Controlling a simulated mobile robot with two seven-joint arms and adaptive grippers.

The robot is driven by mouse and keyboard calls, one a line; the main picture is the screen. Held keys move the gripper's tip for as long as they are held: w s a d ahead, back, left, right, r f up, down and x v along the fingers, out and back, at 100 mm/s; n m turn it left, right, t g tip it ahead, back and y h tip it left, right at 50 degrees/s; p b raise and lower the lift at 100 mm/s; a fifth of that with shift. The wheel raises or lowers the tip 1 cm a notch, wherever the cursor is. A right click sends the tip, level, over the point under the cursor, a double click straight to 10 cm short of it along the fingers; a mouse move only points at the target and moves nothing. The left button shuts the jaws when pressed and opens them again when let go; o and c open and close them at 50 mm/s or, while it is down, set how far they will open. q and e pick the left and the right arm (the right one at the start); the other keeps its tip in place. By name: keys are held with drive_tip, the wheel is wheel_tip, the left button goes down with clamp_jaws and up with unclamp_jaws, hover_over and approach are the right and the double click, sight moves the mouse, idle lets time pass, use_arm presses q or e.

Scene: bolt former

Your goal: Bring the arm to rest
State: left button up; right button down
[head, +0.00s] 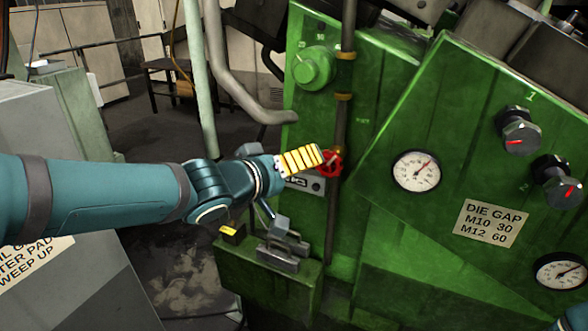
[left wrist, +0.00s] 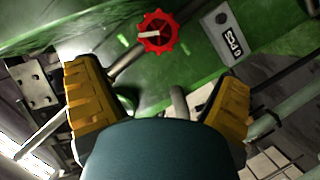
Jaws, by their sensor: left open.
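My left arm reaches in from the left in the head view. My left gripper (head: 303,160) has yellow finger pads and is in front of the green machine, close to a small red handwheel (head: 332,163). In the left wrist view my left gripper (left wrist: 160,78) has its two yellow fingers spread wide, with nothing held between them. The red handwheel (left wrist: 157,33) shows beyond the fingertips there, apart from both of them. My right gripper is not in view.
The green machine (head: 395,245) fills the right side, with a dial gauge (head: 416,171), black knobs (head: 519,133) and a DIE GAP plate (head: 491,222). A vertical pipe (head: 340,120) runs behind the handwheel. A metal block (head: 280,256) sits on a low green ledge. A grey cabinet (head: 40,115) stands left.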

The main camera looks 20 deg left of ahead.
use_arm(q)
drive_tip(key=shift+f, duration=0.1)
drive_tip(key=d+f+m+g, duration=0.1)
drive_tip(key=d+f+g, duration=0.2)
drive_tip(key=f, duration=1)
drive_tip(key=d+f+g, duration=0.3)
drive_tip(key=f, duration=1)
drive_tip(key=s+d+f+m+g, duration=0.1)
drive_tip(key=s+d+f+g, duration=0.1)
drive_tip(key=s+f, duration=0.4)
drive_tip(key=s+d+f+m+g, duration=0.2)
drive_tip(key=s+f, duration=0.5)
drive_tip(key=f, duration=0.6)
drive_tip(key=shift+d+f+g+y, duration=0.4)
drive_tip(key=shift+d+g, duration=0.1)
drive_tip(key=shift+g, duration=0.6)
